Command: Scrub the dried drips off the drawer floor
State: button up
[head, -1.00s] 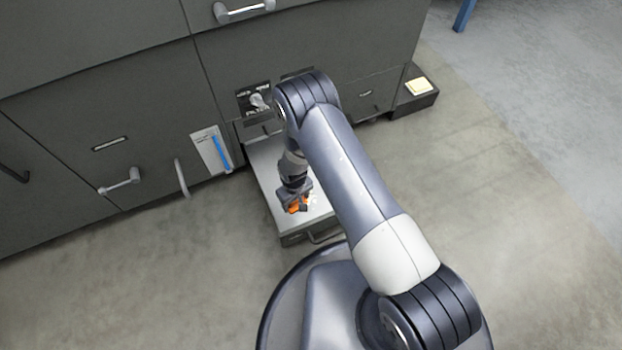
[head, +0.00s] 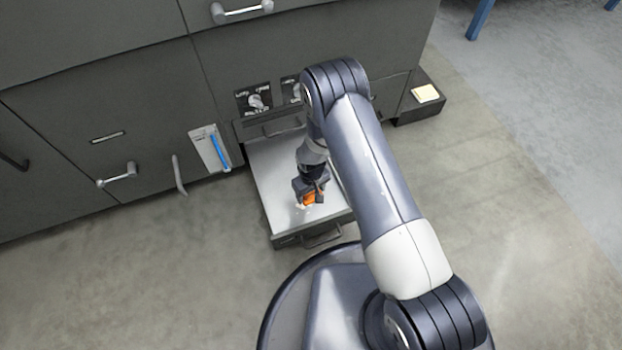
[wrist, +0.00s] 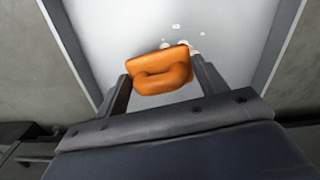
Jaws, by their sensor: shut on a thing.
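The open drawer (head: 270,190) is pulled out low from the dark cabinet and has a pale grey floor. My gripper (head: 311,197) is inside its outline, near its front end. It is shut on an orange scrubber (wrist: 160,72) with a raised handle, which also shows in the head view (head: 309,199). In the wrist view, several small whitish drips (wrist: 190,42) lie on the drawer floor just beyond and beside the scrubber's far edge. The scrubber hides the floor under it. I cannot tell whether it touches the floor.
The drawer's side walls (wrist: 284,45) rise on both sides of my gripper. The dark cabinet (head: 90,80) with handles and two knobs (head: 257,101) stands behind. Concrete floor (head: 500,210) is clear on the right.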

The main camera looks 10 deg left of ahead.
jog(key=shift+r+p, duration=1.25)
jog(key=shift+r, duration=1.35)
